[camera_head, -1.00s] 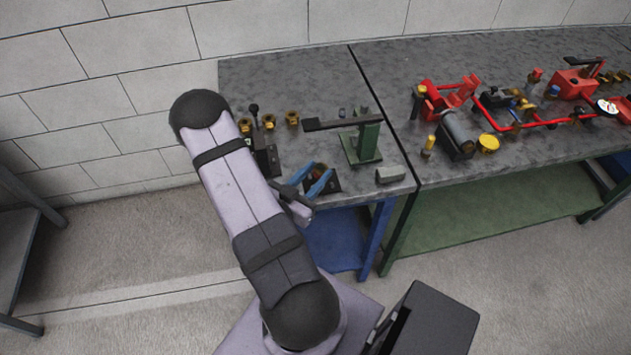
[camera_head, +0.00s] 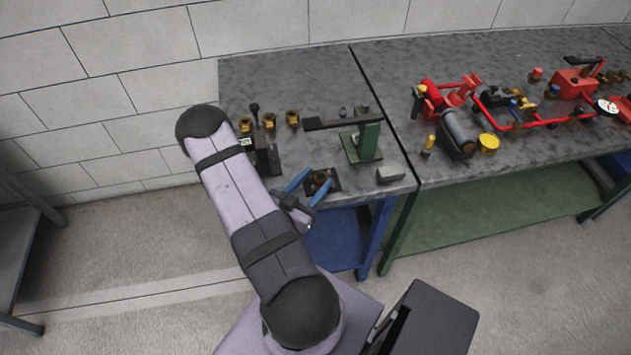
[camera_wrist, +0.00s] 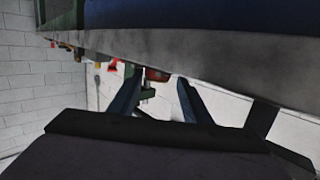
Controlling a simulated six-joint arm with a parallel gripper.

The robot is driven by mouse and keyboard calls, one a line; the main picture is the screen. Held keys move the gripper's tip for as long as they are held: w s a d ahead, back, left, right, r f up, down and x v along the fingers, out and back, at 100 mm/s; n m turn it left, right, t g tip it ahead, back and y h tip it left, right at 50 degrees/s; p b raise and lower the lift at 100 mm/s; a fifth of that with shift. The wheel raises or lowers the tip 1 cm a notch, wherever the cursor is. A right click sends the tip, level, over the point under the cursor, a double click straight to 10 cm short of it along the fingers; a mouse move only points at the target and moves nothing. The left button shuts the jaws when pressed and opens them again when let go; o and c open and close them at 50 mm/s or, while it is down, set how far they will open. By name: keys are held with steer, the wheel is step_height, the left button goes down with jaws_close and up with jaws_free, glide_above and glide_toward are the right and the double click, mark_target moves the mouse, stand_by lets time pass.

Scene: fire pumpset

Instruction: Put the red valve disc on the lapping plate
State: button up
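My gripper (camera_head: 320,177) is at the front edge of the left bench, its blue fingers spread apart. A dark flat plate (camera_head: 337,186), which looks like the lapping plate, lies at that edge under the fingertips. A small round brownish-red piece, probably the red valve disc (camera_head: 321,176), is between the fingertips, over or on the plate. In the wrist view a dark red piece (camera_wrist: 157,74) shows between the open fingers, with a gap on each side. Whether the disc rests on the plate is hard to tell.
A green stand (camera_head: 364,142) with a dark bar is behind the plate. A grey block (camera_head: 390,174) lies to its right. Several brass fittings (camera_head: 269,121) stand at the back left. Red pump parts (camera_head: 452,92) crowd the right bench.

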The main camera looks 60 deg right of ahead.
steer(key=shift+s+r, duration=0.15)
steer(key=shift+s, duration=0.15)
steer(key=a+r+b, duration=0.1)
steer(key=a+b, duration=0.1)
steer(key=a, duration=0.9)
steer(key=shift+a+r+b, duration=0.3)
steer(key=shift+a+r, duration=0.1)
steer(key=shift+w, duration=0.1)
